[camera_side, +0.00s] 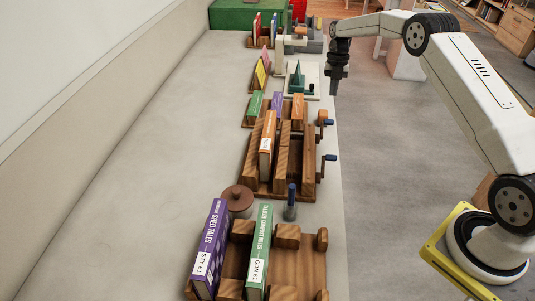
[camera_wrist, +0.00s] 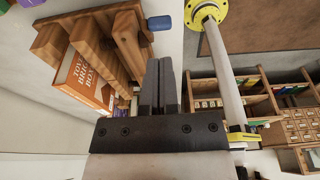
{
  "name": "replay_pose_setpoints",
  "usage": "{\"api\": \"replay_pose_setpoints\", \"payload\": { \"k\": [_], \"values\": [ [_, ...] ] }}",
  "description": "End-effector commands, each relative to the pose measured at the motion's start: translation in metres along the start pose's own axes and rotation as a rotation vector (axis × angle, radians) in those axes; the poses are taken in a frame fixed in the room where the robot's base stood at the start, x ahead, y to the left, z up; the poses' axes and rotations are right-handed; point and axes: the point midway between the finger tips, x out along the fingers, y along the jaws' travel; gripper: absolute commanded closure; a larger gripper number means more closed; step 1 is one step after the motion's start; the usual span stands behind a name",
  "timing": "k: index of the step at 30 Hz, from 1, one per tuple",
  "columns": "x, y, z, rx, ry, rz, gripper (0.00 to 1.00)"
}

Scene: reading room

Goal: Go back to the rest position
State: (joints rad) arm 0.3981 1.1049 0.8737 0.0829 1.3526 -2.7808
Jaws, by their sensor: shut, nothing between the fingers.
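My gripper (camera_side: 336,86) hangs from the arm at the upper right of the side view, pointing down beside the right edge of the long table (camera_side: 130,150). Its fingers are together and hold nothing. In the wrist view my gripper (camera_wrist: 160,72) shows as two dark fingers side by side, with a wooden book rack to their left. No object is between or touching the fingers.
Wooden racks with books line the table's right side, including an orange book (camera_side: 267,143), a purple book (camera_side: 210,250) and a green book (camera_side: 258,252). A brown lidded pot (camera_side: 238,198) stands among them. Shelves (camera_wrist: 210,95) show in the wrist view.

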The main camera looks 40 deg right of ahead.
Motion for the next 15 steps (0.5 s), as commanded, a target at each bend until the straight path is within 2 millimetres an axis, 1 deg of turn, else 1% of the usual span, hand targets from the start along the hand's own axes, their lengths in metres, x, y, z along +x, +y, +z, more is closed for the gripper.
{"api": "replay_pose_setpoints", "payload": {
  "k": [5, 8, 11, 15],
  "values": [
    [-0.001, 0.001, -0.002, 0.014, -0.004, 0.000, 1.00],
    [-0.003, 0.004, -0.005, 0.051, -0.010, 0.000, 1.00],
    [-0.005, 0.008, -0.012, 0.116, -0.022, 0.002, 1.00],
    [-0.009, 0.016, -0.027, 0.252, -0.046, 0.006, 1.00]
  ]
}}
